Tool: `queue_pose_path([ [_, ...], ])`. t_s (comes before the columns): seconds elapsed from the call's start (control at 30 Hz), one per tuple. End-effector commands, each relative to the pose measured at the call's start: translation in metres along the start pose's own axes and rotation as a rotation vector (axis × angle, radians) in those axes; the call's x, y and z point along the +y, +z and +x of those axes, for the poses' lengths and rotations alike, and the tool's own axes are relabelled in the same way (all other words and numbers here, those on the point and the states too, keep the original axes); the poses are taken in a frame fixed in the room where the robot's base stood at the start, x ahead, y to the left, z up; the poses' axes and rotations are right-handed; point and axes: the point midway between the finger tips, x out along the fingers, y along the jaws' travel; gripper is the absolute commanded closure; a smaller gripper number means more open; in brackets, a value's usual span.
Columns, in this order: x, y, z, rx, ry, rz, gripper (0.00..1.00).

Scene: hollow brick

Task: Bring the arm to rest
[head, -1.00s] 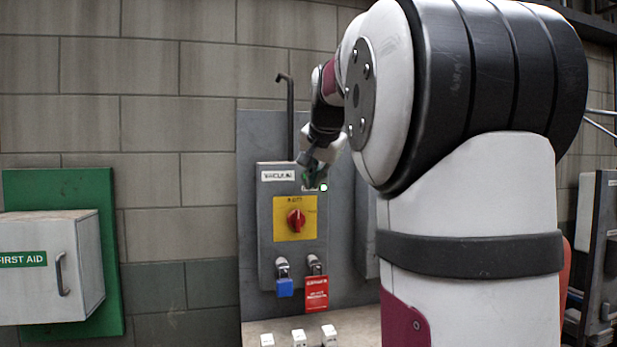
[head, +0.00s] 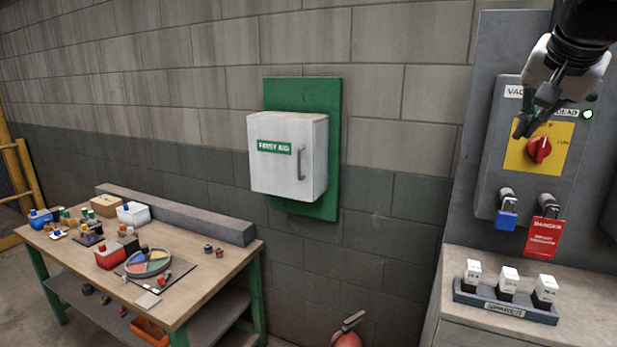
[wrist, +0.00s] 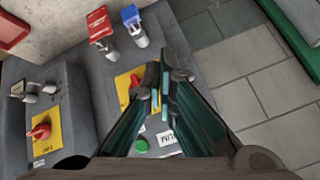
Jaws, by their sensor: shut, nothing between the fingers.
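My gripper (head: 524,122) is shut and empty. In the head view it hangs at the upper right, in front of the grey vacuum switch box (head: 491,180). Its dark fingers point down and left, overlapping the yellow plate (head: 517,160) near the red rotary knob (head: 539,149); I cannot tell the exact gap. In the wrist view the closed fingertips (wrist: 163,82) cover part of the same box and yellow plate. A blue padlock (head: 506,219) and a red danger tag (head: 544,238) hang below the knob. A green light (head: 588,114) shows beside my gripper.
A rack of white-topped blocks (head: 505,304) stands on the ledge (head: 460,330) below the box. A first-aid cabinet (head: 288,170) is on the wall left. A workbench (head: 205,280) with small parts stands farther left, and a red object (head: 347,337) at the bottom. A second switch box (wrist: 72,105) neighbours the first.

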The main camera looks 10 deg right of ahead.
Motion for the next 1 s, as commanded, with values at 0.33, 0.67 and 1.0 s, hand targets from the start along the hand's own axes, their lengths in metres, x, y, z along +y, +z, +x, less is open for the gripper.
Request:
queue_pose_path([
  [0.33, -0.001, 0.238, -0.022, -0.191, -0.138, -0.566, 1.00],
  [0.67, 0.042, 0.344, -0.018, -0.262, -0.198, -0.861, 1.00],
  [1.0, 0.043, 0.346, -0.018, -0.265, -0.199, -0.869, 1.00],
])
